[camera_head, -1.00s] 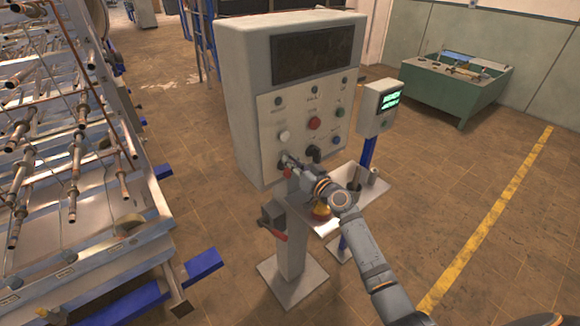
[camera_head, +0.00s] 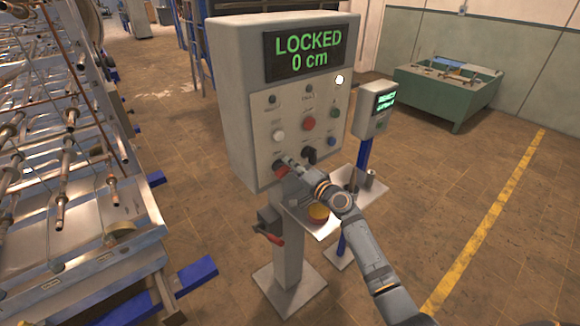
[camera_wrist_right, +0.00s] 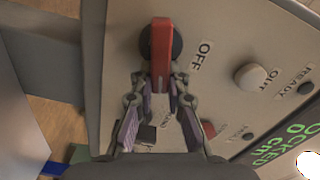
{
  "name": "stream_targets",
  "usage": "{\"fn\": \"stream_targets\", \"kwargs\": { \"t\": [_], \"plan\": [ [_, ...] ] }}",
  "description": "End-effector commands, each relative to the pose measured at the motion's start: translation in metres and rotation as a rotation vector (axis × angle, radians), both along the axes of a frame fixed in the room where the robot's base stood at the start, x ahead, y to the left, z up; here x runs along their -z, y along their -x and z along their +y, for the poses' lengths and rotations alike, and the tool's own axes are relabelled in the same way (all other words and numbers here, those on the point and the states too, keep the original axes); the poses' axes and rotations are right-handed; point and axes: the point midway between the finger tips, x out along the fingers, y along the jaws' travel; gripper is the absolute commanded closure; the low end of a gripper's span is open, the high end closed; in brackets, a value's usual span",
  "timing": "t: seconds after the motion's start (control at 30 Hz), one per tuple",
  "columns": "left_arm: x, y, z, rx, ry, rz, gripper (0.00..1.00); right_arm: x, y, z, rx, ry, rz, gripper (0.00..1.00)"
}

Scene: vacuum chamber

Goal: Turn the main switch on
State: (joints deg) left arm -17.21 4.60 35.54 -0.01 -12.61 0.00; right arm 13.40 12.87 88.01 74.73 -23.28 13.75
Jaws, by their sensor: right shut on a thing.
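The main switch, a red handle (camera_head: 281,169) on a round dark base, sits at the lower left of the grey control panel (camera_head: 249,126). In the right wrist view the red handle (camera_wrist_right: 161,50) lies along the gripper's axis, with an "OFF" label on the panel to its right. My right gripper (camera_wrist_right: 161,84) is shut on the handle's near end, one finger on each side. In the head view this gripper (camera_head: 288,169) partly hides the switch. The panel's display (camera_head: 304,52) is lit and reads "LOCKED 0 cm". My left gripper is not in view.
A white button (camera_head: 279,136), a red button (camera_head: 308,124) and a black knob (camera_head: 309,155) are close to the switch. A small shelf (camera_head: 325,229) juts out below. A rack of metal rods (camera_head: 75,160) stands at left. Open floor lies at right.

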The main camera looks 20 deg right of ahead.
Motion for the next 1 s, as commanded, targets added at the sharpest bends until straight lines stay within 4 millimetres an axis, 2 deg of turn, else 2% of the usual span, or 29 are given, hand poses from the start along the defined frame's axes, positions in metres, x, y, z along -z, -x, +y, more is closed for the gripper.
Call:
{"fn": "stream_targets", "kwargs": {
  "t": [0.4,1.0],
  "plan": [
    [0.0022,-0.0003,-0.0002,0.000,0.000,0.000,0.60,0.0078,-0.0003,-0.0014,0.001,-0.227,0.084,1.00],
    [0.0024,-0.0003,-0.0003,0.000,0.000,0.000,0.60,0.0099,-0.0001,-0.0013,0.001,-0.284,0.106,1.00]
  ]
}}
